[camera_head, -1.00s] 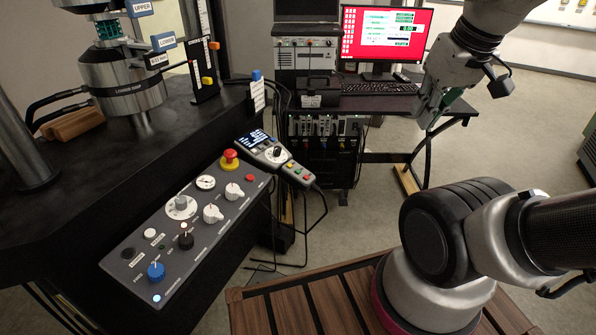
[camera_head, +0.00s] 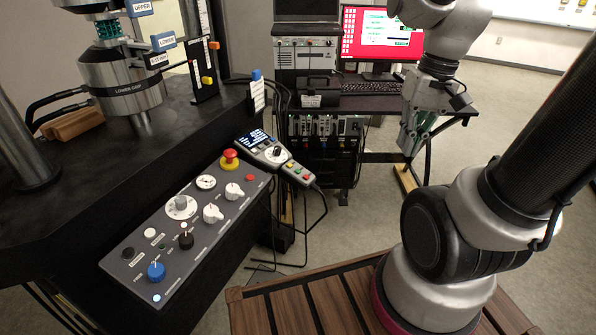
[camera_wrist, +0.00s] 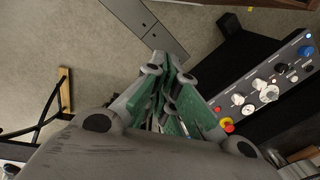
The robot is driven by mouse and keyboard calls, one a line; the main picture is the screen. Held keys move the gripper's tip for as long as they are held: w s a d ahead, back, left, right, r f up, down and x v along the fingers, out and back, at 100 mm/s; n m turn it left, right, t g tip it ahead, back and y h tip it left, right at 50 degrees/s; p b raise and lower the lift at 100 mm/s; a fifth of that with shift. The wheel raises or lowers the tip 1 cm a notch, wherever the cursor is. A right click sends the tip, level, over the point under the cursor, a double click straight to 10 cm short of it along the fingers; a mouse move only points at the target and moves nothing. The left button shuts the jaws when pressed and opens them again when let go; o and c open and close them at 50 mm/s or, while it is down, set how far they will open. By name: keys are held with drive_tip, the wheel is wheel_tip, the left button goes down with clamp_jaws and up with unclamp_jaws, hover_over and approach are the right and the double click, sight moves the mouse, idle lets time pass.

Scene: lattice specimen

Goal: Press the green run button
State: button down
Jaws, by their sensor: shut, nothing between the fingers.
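A grey handset (camera_head: 275,156) with a lit screen and a dial sits at the right end of the sloped control panel (camera_head: 222,228). Its lower end has small coloured buttons, one of them green (camera_head: 298,170). The panel also has a tiny dark green spot (camera_head: 162,246); its label is too small to read. My gripper (camera_head: 408,148) is shut and empty, pointing down in the air right of the handset and well apart from it. In the wrist view my green-padded fingers (camera_wrist: 172,62) meet above the floor, with the panel (camera_wrist: 262,90) to their right.
A red emergency stop (camera_head: 229,159) stands up beside the handset. Cables hang below the handset. A desk with a monitor (camera_head: 382,35) and keyboard (camera_head: 372,88) stands behind my gripper. The black test machine table (camera_head: 150,165) fills the left. Open floor lies between.

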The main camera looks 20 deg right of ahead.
drive_tip(key=w+a+f+m+g+y, duration=0.2)
drive_tip(key=w+a+f+m+y, duration=0.25)
drive_tip(key=f, duration=0.35)
drive_tip(key=m+t+y, duration=0.5)
drive_tip(key=m+t, duration=0.3)
hover_over(298, 171)
drive_tip(key=s+d, duration=0.2)
drive_tip(key=s, duration=0.1)
wheel_tip(298, 171, down, 5)
drive_tip(key=shift+d+r+h, duration=0.1)
drive_tip(key=shift+r+h, duration=0.1)
drive_tip(key=shift+h, duration=0.05)
drive_tip(key=shift+f, duration=0.1)
drive_tip(key=shift+w+a+f, duration=0.25)
drive_tip(key=shift+a+f, duration=0.05)
drive_tip(key=shift+f, duration=1.1)
drive_tip(key=shift+w+a+f, duration=0.25)
drive_tip(key=shift+w+f, duration=0.05)
drive_tip(key=shift+f, duration=1.1)
drive_tip(key=shift+w+a+f, duration=0.25)
drive_tip(key=shift+a+f, duration=0.05)
drive_tip(key=shift+f, duration=1.1)
drive_tip(key=shift+a+f, duration=0.1)
drive_tip(key=shift+f, duration=0.3)
